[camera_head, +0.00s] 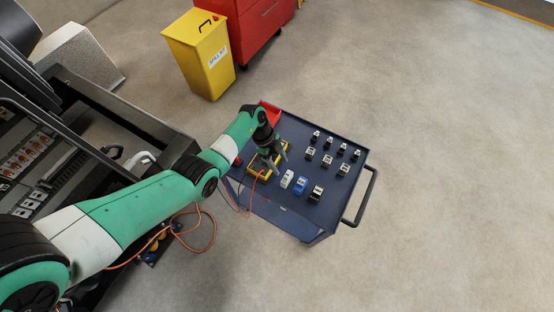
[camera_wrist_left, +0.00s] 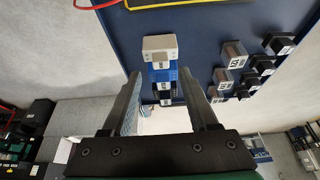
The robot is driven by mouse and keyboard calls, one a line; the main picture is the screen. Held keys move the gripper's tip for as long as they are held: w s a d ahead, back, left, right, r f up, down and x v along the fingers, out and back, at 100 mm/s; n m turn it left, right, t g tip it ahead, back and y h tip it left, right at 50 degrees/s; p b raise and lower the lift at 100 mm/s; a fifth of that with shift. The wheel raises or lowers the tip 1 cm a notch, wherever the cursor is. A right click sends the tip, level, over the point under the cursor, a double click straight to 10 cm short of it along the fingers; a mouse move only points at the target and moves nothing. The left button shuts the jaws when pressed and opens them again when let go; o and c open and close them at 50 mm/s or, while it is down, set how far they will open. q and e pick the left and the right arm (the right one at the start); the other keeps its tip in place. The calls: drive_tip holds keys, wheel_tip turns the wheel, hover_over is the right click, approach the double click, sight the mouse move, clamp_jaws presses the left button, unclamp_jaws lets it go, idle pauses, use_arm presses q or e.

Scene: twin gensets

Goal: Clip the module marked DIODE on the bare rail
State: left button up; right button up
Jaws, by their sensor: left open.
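A blue cart (camera_head: 268,208) carries several small modules. A white module (camera_head: 287,179), a blue module (camera_head: 300,185) and a black module (camera_head: 317,193) stand in a row near its front edge. Several black-and-grey modules (camera_head: 328,160) stand in rows farther right. No lettering is legible, so I cannot tell which is marked DIODE. My left gripper (camera_head: 276,169) is open above the cart, just left of the white module. In the left wrist view its fingers (camera_wrist_left: 163,78) are apart, with the white module (camera_wrist_left: 160,47) and blue module (camera_wrist_left: 163,74) seen beyond the gap. I cannot make out the bare rail.
A yellow-rimmed item (camera_head: 256,174) with a red lead lies by the gripper, and a red bin (camera_head: 270,112) is at the cart's far corner. The open genset panel (camera_head: 28,155) is at left. A yellow spill-kit bin (camera_head: 202,58) stands behind. Floor right of the cart is clear.

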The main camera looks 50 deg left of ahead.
sight(286, 174)
use_arm(q)
drive_tip(key=b+x, duration=0.3)
drive_tip(key=x, duration=0.3)
drive_tip(key=shift+b, duration=0.3)
use_arm(e)
wheel_tip(286, 174, down, 5)
drive_tip(key=shift+r, duration=0.15)
use_arm(q)
drive_tip(key=shift+p, duration=0.35)
use_arm(e)
drive_tip(key=shift+r, duration=0.35)
use_arm(q)
clamp_jaws()
drive_tip(key=shift+r, duration=0.1)
drive_tip(key=shift+r+p, duration=1.45)
drive_tip(key=shift+p, duration=0.25)
use_arm(e)
drive_tip(key=shift+r, duration=1.7)
use_arm(q)
drive_tip(key=shift+r, duration=0.1)
use_arm(e)
drive_tip(key=shift+r, duration=0.1)
